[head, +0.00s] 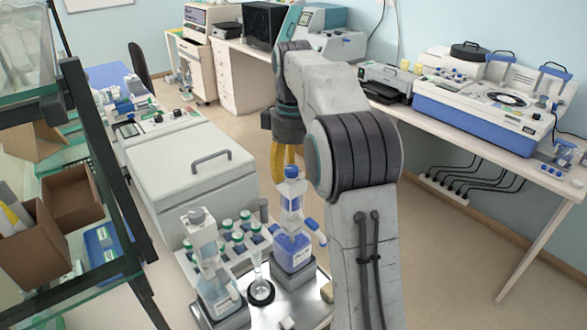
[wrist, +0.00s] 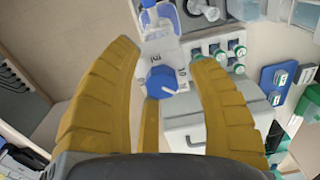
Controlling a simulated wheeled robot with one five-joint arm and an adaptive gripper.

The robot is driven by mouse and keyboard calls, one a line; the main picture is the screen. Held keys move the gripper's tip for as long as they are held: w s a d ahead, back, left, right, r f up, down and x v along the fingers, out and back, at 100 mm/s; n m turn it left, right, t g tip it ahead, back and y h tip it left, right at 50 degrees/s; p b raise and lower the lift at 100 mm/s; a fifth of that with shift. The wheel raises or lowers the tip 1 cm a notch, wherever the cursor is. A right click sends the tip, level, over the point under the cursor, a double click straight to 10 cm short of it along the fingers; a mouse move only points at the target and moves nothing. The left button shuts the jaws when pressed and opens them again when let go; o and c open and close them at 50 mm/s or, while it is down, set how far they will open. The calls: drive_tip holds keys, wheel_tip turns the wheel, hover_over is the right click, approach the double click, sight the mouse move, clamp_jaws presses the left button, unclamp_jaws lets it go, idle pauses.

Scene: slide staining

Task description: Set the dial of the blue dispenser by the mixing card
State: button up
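The blue dispenser (head: 293,250) stands on a metal tray, upright, with a blue-liquid bottle and a pale upper body. In the wrist view its pale front (wrist: 165,48) carries printed marks and a round blue dial (wrist: 160,78). A white pointer line on the dial slants towards the lower right of the picture. My gripper (wrist: 165,55) is open, with yellow fingers on either side of the dial and apart from it. In the head view my gripper (head: 284,158) is above and behind the dispenser, partly hidden by my arm. I cannot make out the mixing card.
A second dispenser (head: 207,262) stands left of the blue one. Green-capped bottles (head: 238,238) stand behind, and a small black-based stand (head: 261,292) is between. A white lidded box (head: 190,175) is behind left. A glass shelf (head: 105,275) borders the left.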

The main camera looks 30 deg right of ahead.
sight(293, 172)
drive_tip(key=shift+r, duration=0.1)
drive_tip(key=shift+r, duration=3.6)
drive_tip(key=shift+s+a+r, duration=0.15)
drive_tip(key=shift+s+a, duration=0.15)
drive_tip(key=shift+s, duration=0.05)
drive_tip(key=s+a+f+m+t+b, duration=0.1)
drive_tip(key=s+a+f, duration=0.15)
drive_tip(key=s, duration=0.35)
drive_tip(key=s+a+f+t+b, duration=0.1)
drive_tip(key=s+a+t+b, duration=0.1)
drive_tip(key=s+a, duration=0.25)
drive_tip(key=s+a+f+m+t+b, duration=0.1)
drive_tip(key=s+a+f, duration=0.1)
drive_tip(key=s+f, duration=1.1)
drive_tip(key=shift+s+a+f+t+b, duration=0.25)
drive_tip(key=shift+s+t+b, duration=0.1)
drive_tip(key=shift+s+t, duration=0.05)
